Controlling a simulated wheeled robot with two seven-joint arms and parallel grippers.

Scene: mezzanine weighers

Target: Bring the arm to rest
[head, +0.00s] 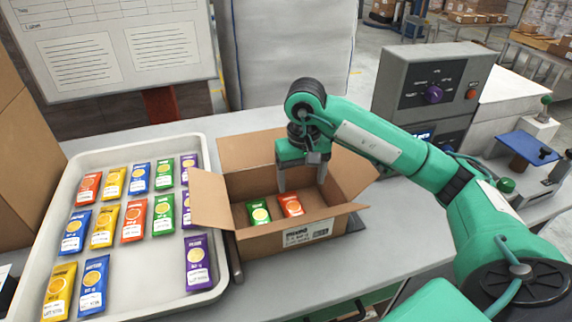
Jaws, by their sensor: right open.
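My right arm, green with dark joints, reaches in from the right in the head view. Its right gripper (302,182) points down into the open cardboard box (275,240), with its two fingers apart and nothing between them. A green packet (258,213) and an orange-red packet (290,205) lie side by side on the box floor, just below the fingertips. The box flaps stand open, and a white label is on its front. My left gripper does not show.
A white tray (222,262) with several coloured packets lies left of the box. A grey control unit (420,85) with a purple knob stands behind the arm at right. A blue-topped device (527,147) is further right. A whiteboard stands behind the tray.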

